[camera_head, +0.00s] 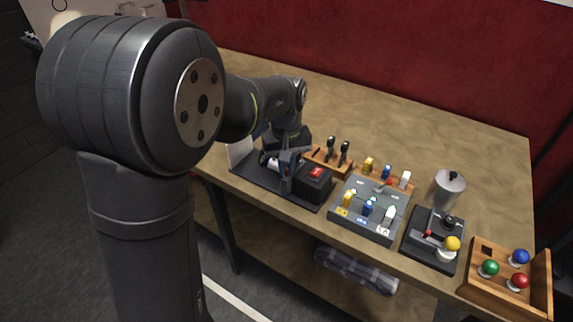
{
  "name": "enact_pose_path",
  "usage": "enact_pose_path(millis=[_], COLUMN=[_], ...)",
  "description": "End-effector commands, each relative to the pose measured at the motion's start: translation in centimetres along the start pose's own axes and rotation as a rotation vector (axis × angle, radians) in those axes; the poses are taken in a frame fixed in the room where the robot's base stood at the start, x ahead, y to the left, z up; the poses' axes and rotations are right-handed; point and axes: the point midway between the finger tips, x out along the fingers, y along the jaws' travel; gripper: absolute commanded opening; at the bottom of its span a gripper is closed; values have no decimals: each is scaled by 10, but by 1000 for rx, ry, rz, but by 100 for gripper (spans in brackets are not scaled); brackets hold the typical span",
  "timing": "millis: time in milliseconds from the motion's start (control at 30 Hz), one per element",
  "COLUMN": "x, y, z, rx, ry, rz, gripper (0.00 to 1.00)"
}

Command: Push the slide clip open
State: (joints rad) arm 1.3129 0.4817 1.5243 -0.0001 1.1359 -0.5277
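My gripper (288,183) is at the end of my dark arm, pointing down over a black base board (248,175) at the left of the table. It is small and dark here, and I cannot tell whether its fingers are open or shut. A pale and dark device (268,160) on the board is partly hidden behind the gripper. I cannot make out the slide clip for certain. A black box with a red rocker switch (316,172) stands on the board just right of the gripper.
Right of the board are a rack with two dark-handled tools (338,150), a grey panel (377,226) with coloured switches, a joystick box (433,241), a metal canister (448,188) and a wooden tray (482,291) with coloured balls. The table's back (420,120) is clear.

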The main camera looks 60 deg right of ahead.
Motion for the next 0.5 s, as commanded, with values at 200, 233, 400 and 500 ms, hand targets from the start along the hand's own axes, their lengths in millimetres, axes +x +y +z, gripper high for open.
enact_pose_path(millis=[200,233,400,500], x=[-1,-1,0,0], y=[-5,-7,-13,-13], z=[5,7,13,13], rx=[-1,-1,0,0], ry=[1,1,0,-1], rz=[0,0,-1,-2], gripper=[0,0,0,0])
